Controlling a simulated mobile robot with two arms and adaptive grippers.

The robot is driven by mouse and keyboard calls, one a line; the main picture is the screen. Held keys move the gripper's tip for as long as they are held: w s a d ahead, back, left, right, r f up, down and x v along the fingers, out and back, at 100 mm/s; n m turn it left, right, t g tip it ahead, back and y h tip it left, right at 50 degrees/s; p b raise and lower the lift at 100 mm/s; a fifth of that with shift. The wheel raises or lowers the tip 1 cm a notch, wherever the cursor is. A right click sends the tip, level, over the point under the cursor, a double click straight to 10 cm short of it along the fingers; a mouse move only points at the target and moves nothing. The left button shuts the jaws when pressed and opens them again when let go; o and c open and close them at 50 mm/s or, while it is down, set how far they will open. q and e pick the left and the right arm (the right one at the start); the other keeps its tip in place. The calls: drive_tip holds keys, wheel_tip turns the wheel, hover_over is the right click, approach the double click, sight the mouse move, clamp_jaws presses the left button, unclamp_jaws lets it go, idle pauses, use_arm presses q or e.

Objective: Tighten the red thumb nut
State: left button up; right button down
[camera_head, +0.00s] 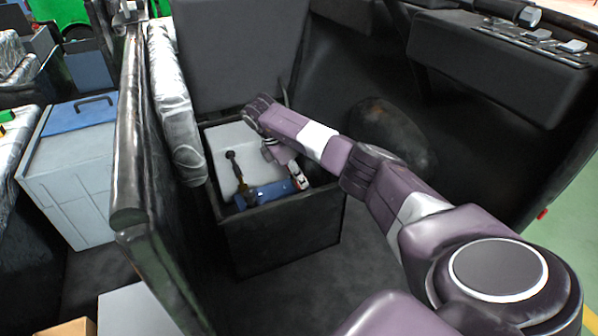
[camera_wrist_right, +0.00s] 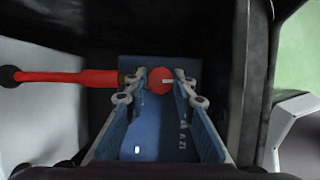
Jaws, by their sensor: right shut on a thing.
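The red thumb nut (camera_wrist_right: 159,80) sits between the fingertips of my right gripper (camera_wrist_right: 160,85) in the wrist view, with a pale mark on its top. The gripper is shut on it. A thick red cable (camera_wrist_right: 70,77) with a black end runs in from the left to the nut. Beneath lies a blue battery (camera_wrist_right: 150,130) marked "12 V". In the head view the battery (camera_head: 268,193) lies inside an open black box, and my right gripper (camera_head: 297,181) reaches down over its right end. The nut cannot be made out there. My left gripper is not in view.
The black box (camera_head: 285,240) has raised walls close around the gripper. A dark upright lid or seat back (camera_head: 240,55) stands behind it. A black panel (camera_head: 140,150) rises on the left. A grey box with a blue lid (camera_head: 75,150) stands beyond that panel.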

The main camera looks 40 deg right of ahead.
drive_tip(key=c, duration=1.6)
unclamp_jaws()
drive_tip(key=v, duration=1.2)
